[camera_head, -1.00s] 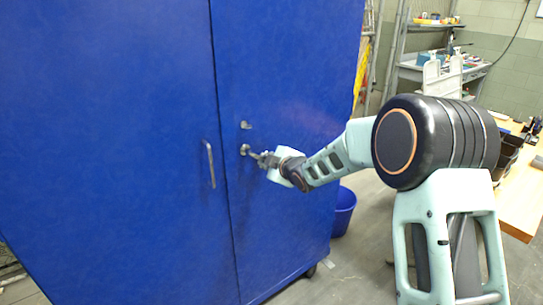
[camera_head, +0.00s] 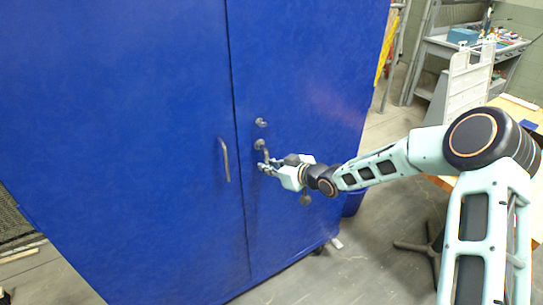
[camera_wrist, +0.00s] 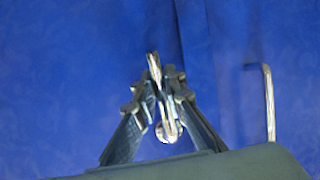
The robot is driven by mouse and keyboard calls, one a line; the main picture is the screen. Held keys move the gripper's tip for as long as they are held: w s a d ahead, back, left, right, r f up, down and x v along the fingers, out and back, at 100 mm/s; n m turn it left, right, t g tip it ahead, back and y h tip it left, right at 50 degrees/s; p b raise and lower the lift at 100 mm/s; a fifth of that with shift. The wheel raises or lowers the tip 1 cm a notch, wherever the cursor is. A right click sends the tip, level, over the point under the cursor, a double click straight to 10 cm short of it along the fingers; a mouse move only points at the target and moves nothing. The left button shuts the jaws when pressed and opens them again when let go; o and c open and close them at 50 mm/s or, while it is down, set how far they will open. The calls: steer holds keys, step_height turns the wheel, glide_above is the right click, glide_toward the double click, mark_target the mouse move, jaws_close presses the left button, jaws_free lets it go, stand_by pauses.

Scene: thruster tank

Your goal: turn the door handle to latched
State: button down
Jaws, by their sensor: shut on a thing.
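The silver door handle (camera_head: 262,150) is on the right door of the blue cabinet (camera_head: 310,90). In the head view its lever points down and slightly right from its round base. My gripper (camera_head: 267,166) is at the lower part of the lever, shut on it. In the wrist view the two dark fingers (camera_wrist: 158,90) close around the bright metal lever (camera_wrist: 154,66), and the round base (camera_wrist: 169,132) shows between them. The fingers partly hide the lever.
A fixed silver bar handle (camera_head: 224,160) is on the left door, close beside my gripper. A small round lock (camera_head: 261,122) is above the door handle. A blue bin (camera_head: 353,202) stands behind my forearm. A workbench (camera_head: 470,45) is at the back right.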

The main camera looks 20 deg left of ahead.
steer(key=shift+s+a+m+g+p, duration=0.2)
steer(key=shift+s+m+g+p, duration=0.15)
steer(key=shift+p, duration=0.2)
steer(key=shift+f, duration=0.1)
steer(key=c, duration=2.2)
jaws_free()
steer(key=shift+c, duration=0.2)
steer(key=v, duration=1.2)
steer(key=shift+f, duration=0.2)
steer(key=shift+d, duration=0.1)
